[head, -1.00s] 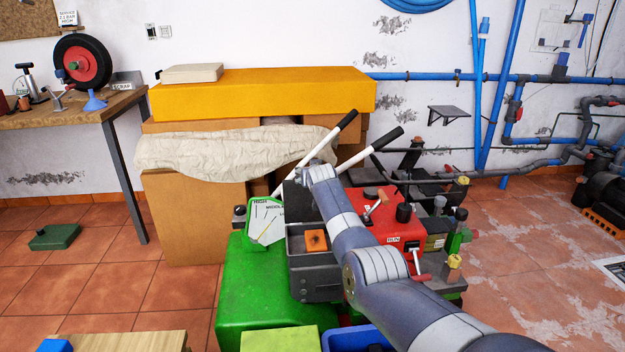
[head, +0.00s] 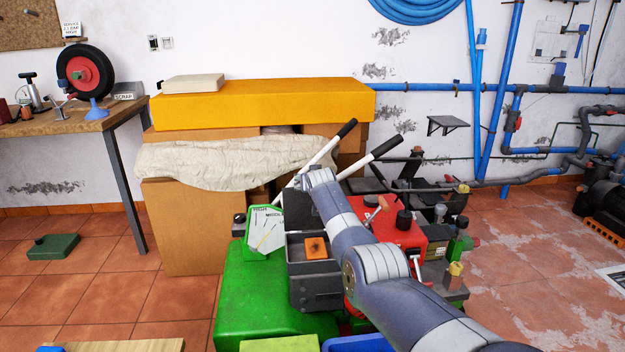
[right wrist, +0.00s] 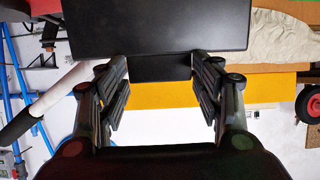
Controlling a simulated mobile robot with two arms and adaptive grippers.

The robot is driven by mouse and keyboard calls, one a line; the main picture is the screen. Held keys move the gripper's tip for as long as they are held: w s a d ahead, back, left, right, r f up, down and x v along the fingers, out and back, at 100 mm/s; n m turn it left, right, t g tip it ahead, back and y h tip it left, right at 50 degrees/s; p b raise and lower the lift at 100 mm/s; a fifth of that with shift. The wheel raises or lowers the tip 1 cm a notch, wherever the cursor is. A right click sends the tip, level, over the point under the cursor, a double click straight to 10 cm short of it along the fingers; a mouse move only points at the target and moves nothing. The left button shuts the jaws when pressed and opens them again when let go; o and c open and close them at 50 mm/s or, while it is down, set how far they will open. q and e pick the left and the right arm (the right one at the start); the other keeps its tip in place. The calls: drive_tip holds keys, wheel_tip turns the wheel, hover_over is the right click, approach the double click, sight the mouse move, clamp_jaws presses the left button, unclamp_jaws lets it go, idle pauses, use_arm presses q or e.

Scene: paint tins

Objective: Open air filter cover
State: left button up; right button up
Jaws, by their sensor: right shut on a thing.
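The air filter box (head: 316,290) is a dark grey housing on the green and red machine, open at the top with an orange filter block (head: 315,248) inside. Its dark cover (head: 297,208) stands raised at the back of the box, partly hidden by my right arm. In the right wrist view the cover (right wrist: 160,28) is a flat black panel at the fingertips. My right gripper (right wrist: 160,68) is shut on the cover, one finger on each side. In the head view this gripper is hidden behind its own wrist. My left gripper is not in view.
Two white bars with black grips (head: 372,158) rise close behind my right wrist. A green gauge plate (head: 264,232) stands left of the box. Cardboard boxes (head: 185,225) under a cloth (head: 215,160) are behind.

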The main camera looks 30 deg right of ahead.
drive_tip(key=o, duration=1.3)
drive_tip(key=r, duration=0.2)
drive_tip(key=d, duration=0.1)
drive_tip(key=shift+w+r+t, duration=0.35)
drive_tip(key=shift+r+t, duration=0.05)
drive_tip(key=shift+o, duration=0.9)
drive_tip(key=shift+w+d+f, duration=0.1)
drive_tip(key=shift+w+f, duration=0.25)
drive_tip(key=shift+f, duration=0.25)
drive_tip(key=shift+w+f, duration=0.35)
drive_tip(key=shift+f, duration=0.2)
drive_tip(key=shift+s+a+r, duration=0.2)
drive_tip(key=shift+s+a, duration=0.05)
drive_tip(key=shift+s, duration=0.1)
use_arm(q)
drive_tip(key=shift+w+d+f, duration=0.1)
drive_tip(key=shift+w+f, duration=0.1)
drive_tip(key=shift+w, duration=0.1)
use_arm(e)
drive_tip(key=v, duration=1.1)
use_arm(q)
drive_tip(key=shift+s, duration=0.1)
use_arm(e)
drive_tip(key=shift+s+a, duration=0.1)
